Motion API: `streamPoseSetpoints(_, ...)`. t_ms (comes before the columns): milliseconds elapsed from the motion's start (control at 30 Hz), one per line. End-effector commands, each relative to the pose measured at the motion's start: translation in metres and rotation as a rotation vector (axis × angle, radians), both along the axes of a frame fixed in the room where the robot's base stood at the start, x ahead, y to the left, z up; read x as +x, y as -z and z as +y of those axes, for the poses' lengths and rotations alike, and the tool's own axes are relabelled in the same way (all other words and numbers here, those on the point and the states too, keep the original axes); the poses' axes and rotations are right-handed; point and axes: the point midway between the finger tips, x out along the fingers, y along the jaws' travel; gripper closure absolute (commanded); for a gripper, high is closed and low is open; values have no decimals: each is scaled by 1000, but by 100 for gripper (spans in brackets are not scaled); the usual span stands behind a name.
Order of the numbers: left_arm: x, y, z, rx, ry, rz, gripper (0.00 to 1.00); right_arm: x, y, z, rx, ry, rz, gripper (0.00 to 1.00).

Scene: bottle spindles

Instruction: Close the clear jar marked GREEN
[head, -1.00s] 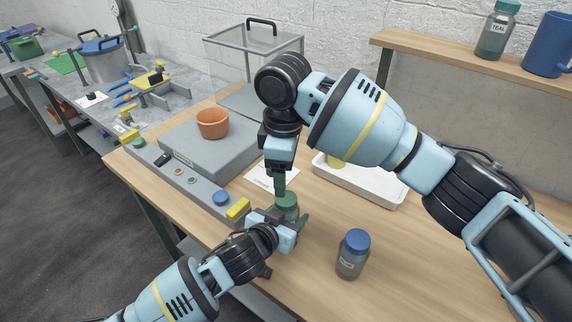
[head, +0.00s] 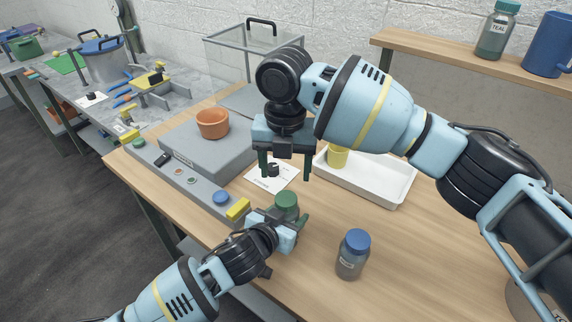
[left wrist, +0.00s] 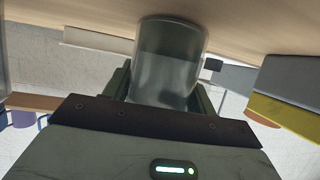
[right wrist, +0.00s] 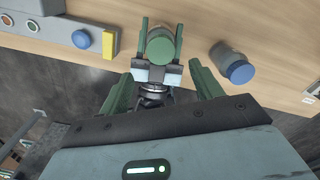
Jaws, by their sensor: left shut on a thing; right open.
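A clear jar with a green lid (head: 286,201) stands on the wooden table, mostly hidden by my left gripper in the head view. My left gripper (head: 284,222) is shut around the jar's body. The clear jar wall (left wrist: 170,62) shows between its fingers in the left wrist view, but no marking is readable. The green lid (right wrist: 160,50) sits on top of the jar in the right wrist view; I cannot tell how tight it is. My right gripper (head: 285,177) is open and empty, above and behind the lid, not touching it.
A blue-lidded jar (head: 352,255) stands to the right. A white tray (head: 385,190) with a yellow item, a paper card (head: 270,178) and a grey panel with a blue button (head: 221,198) lie around. A TEAL jar (head: 497,32) is on the shelf (head: 440,50).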

Motion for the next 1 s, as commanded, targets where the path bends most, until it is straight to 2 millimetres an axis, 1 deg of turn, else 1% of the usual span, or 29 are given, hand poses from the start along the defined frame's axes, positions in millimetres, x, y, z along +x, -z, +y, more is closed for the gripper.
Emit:
streamPoseSetpoints(100,0,1,0,0,0,1,100,0,-1,-1,0,-136,1,35)
streamPoseSetpoints(300,0,1,0,0,0,1,100,0,-2,-1,0,-263,3,35)
streamPoseSetpoints(767,0,1,0,0,0,1,100,0,1,-1,-1,-283,4,35)
streamPoseSetpoints(867,0,1,0,0,0,1,100,0,8,-2,-2,-282,5,35)
streamPoseSetpoints(1000,0,1,0,0,0,1,100,0,26,-2,-2,-282,5,35)
